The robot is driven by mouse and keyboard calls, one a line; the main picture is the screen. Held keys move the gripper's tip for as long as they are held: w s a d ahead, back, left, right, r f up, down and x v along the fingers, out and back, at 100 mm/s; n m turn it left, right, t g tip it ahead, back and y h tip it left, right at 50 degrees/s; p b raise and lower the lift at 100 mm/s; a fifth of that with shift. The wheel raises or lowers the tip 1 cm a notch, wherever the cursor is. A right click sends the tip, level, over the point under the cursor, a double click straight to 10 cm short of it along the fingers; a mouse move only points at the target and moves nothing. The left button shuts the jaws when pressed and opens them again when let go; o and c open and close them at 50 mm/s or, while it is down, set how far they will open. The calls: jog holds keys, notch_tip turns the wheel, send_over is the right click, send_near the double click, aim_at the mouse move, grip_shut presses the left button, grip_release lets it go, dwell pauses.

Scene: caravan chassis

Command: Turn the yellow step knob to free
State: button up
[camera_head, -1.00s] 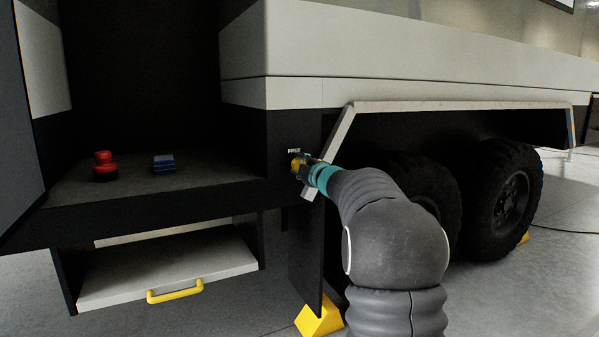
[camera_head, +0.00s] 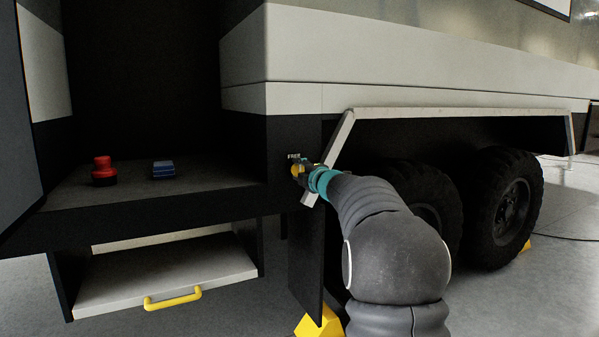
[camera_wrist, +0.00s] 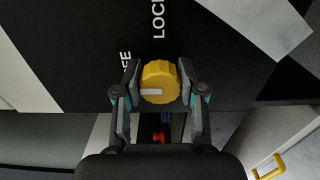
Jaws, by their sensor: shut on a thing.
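The yellow step knob (camera_wrist: 160,82) is a round ribbed knob on the black chassis panel. In the wrist view it sits between the two fingers of my gripper (camera_wrist: 161,90), which is shut on it from both sides. A white pointer mark (camera_wrist: 152,91) on the knob's face runs toward the picture's left. The word LOCK (camera_wrist: 158,20) stands above the knob. The partly hidden FREE label (camera_wrist: 125,68) stands to its upper left. In the head view the knob (camera_head: 296,170) is partly covered by my gripper (camera_head: 304,174), with the FREE label just above.
The white step (camera_head: 170,275) with a yellow handle (camera_head: 173,298) is below left. A red button (camera_head: 103,170) and a blue block (camera_head: 163,169) are on the ledge above it. A slanted light fender trim (camera_head: 340,140) and black wheels (camera_head: 505,207) are close on the right.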

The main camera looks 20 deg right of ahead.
jog(key=o, duration=1.2)
jog(key=shift+c, duration=0.2)
jog(key=s, duration=1.2)
jog(key=shift+d, duration=0.15)
jog(key=shift+d, duration=0.1)
